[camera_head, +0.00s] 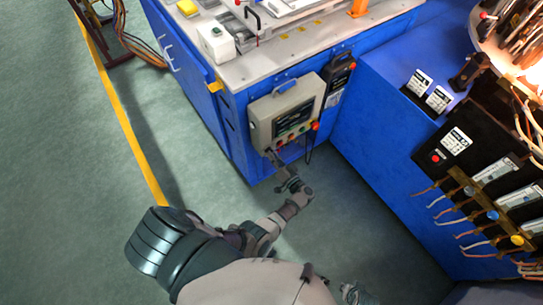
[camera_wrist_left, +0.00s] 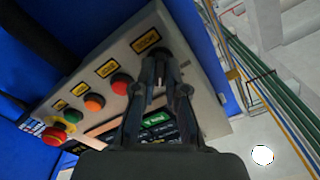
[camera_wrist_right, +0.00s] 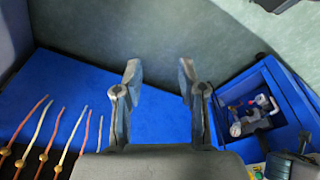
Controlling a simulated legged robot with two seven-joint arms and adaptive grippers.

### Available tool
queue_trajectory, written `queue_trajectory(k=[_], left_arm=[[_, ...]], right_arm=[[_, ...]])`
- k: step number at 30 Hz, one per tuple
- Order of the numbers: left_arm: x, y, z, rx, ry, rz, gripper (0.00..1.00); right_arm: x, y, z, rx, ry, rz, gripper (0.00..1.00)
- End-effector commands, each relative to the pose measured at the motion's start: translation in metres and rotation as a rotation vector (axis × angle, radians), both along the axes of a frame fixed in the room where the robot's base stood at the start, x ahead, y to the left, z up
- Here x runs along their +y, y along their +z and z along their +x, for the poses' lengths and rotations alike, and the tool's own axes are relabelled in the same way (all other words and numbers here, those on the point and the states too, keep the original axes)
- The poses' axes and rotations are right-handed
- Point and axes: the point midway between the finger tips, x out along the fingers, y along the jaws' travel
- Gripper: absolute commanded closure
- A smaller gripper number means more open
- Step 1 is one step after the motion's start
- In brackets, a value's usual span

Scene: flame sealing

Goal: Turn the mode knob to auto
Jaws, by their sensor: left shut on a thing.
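The grey control box (camera_head: 262,112) hangs on the side of the blue cabinet. My left gripper (camera_head: 270,156) reaches up to its lower left edge. In the left wrist view my left gripper (camera_wrist_left: 161,78) has its fingertips closed together at the panel's end position, under a yellow label. It is shut on the dark mode knob (camera_wrist_left: 157,54), which the fingers mostly hide. I cannot read the knob's setting. My right gripper (camera_wrist_right: 155,80) is open and empty in the right wrist view, its fingers apart above floor and a blue surface.
Beside the knob on the panel are a red button (camera_wrist_left: 121,83), an orange button (camera_wrist_left: 94,102), a green button (camera_wrist_left: 73,117) and a red emergency stop (camera_wrist_left: 55,134). A dark handheld box (camera_head: 338,75) hangs to the right. Green floor (camera_head: 75,180) is open at left.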

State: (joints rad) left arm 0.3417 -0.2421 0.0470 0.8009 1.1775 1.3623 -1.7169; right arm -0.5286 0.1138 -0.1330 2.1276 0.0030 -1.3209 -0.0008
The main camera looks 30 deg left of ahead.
Motion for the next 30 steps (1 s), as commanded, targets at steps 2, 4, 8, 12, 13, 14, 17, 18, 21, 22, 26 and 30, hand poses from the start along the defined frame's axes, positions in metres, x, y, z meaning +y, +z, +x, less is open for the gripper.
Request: queue_trajectory(k=[2,4,8,12,13,14,17,18,21,22,26,30], left_arm=[[-0.005,0.003,0.004,0.036,-0.012,0.012,1.00],[-0.005,0.002,0.004,0.066,-0.013,0.024,1.00],[-0.006,0.002,0.004,0.106,-0.014,0.040,1.00],[-0.006,0.001,0.005,0.130,-0.015,0.051,1.00],[-0.006,0.001,0.005,0.133,-0.016,0.052,1.00],[-0.006,0.001,0.005,0.135,-0.016,0.053,1.00],[-0.006,0.001,0.005,0.139,-0.016,0.055,1.00],[-0.006,0.001,0.005,0.140,-0.016,0.055,1.00],[-0.006,0.001,0.006,0.140,-0.017,0.056,1.00],[-0.006,0.001,0.006,0.139,-0.017,0.056,1.00],[-0.006,0.001,0.006,0.139,-0.017,0.056,1.00],[-0.005,0.001,0.005,0.139,-0.014,0.057,0.64]], right_arm=[[0.000,-0.006,0.000,0.002,0.001,-0.001,0.60],[0.000,-0.012,0.000,0.003,0.001,0.000,0.60],[0.001,-0.019,-0.001,0.005,0.002,0.000,0.60],[0.001,-0.024,-0.001,0.007,0.002,-0.001,0.60],[0.001,-0.024,-0.001,0.007,0.003,-0.001,0.60],[0.001,-0.025,-0.001,0.007,0.003,-0.001,0.60],[0.001,-0.026,-0.001,0.007,0.003,-0.002,0.60],[0.001,-0.026,-0.001,0.007,0.003,-0.002,0.60],[0.002,-0.026,-0.001,0.007,0.003,-0.001,0.60],[0.002,-0.026,-0.001,0.007,0.003,-0.001,0.60],[0.002,-0.026,-0.001,0.008,0.003,-0.001,0.60],[0.002,-0.026,-0.001,0.008,0.002,0.000,0.60]])
